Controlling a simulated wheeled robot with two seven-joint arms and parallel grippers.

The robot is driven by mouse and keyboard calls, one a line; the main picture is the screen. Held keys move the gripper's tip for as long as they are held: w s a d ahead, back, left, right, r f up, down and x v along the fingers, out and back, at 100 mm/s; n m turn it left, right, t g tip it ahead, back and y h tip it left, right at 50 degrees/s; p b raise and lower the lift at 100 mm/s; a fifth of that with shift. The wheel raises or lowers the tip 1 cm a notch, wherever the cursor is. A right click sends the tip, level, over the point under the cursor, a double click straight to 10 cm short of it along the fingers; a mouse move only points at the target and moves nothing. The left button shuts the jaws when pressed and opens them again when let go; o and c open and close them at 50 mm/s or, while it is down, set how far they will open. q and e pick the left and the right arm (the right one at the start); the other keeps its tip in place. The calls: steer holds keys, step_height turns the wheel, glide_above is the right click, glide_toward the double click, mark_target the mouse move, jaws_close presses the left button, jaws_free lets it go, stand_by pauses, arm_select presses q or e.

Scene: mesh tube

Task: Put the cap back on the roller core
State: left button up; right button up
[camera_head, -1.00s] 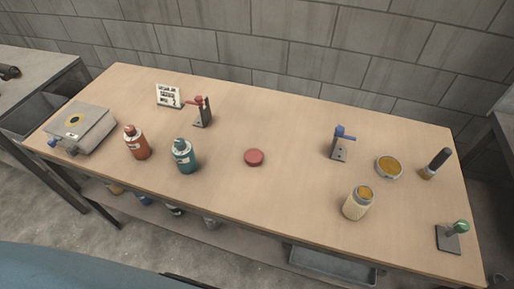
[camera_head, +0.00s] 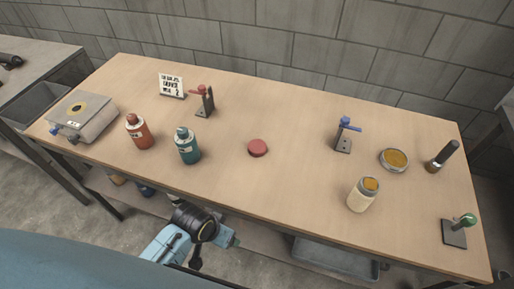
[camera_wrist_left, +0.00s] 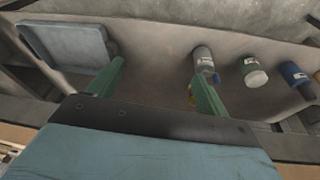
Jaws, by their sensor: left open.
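A round red cap-like disc (camera_head: 258,148) lies flat near the middle of the wooden table. A cream cylinder (camera_head: 361,196) with an orange top stands at the front right; it may be the roller core, but I cannot tell for sure. My left gripper (camera_head: 233,240) is in front of and below the table's front edge, apart from both things. In the left wrist view its green fingers (camera_wrist_left: 157,88) are spread with nothing between them, facing the lower shelf. My right gripper is not in view.
The table (camera_head: 300,195) holds a red bottle (camera_head: 140,132), teal bottle (camera_head: 187,147), red-handled clamp (camera_head: 205,101), blue-handled clamp (camera_head: 344,136), round orange-filled dish (camera_head: 395,159) and green-knobbed stand (camera_head: 456,232). Below are a grey tray (camera_wrist_left: 68,42) and several bottles. The space around the disc is clear.

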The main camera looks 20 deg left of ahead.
arm_select(q)
step_height(320, 180, up, 13)
steer(key=w+d, duration=0.2)
steer(key=d, duration=0.1)
steer(key=shift+m+h, duration=0.6)
steer(key=shift+m, duration=0.1)
steer(key=w+d, duration=0.1)
steer(key=w, duration=0.3)
steer(key=w+d+r, duration=0.1)
steer(key=w, duration=0.1)
steer(key=shift+w+d+r+b, duration=0.1)
steer(key=shift+w+d+b, duration=0.2)
steer(key=shift+w, duration=0.1)
steer(key=shift+g, duration=0.3)
steer(key=w, duration=0.1)
steer(key=w+r, duration=0.1)
steer(key=w, duration=0.1)
steer(key=w+r, duration=0.1)
steer(key=w, duration=0.1)
steer(key=shift+w+d+r, duration=0.1)
steer(key=shift+d+r, duration=0.05)
steer(key=shift+d, duration=0.05)
steer(key=w+a+r+n+y, duration=0.1)
steer(key=w+a+r+y, duration=0.1)
steer(key=w+r, duration=0.6)
steer(key=shift+w+a+g, duration=0.4)
steer(key=shift+w+a, duration=0.3)
steer(key=shift+w, duration=0.05)
steer(key=shift+r, duration=0.1)
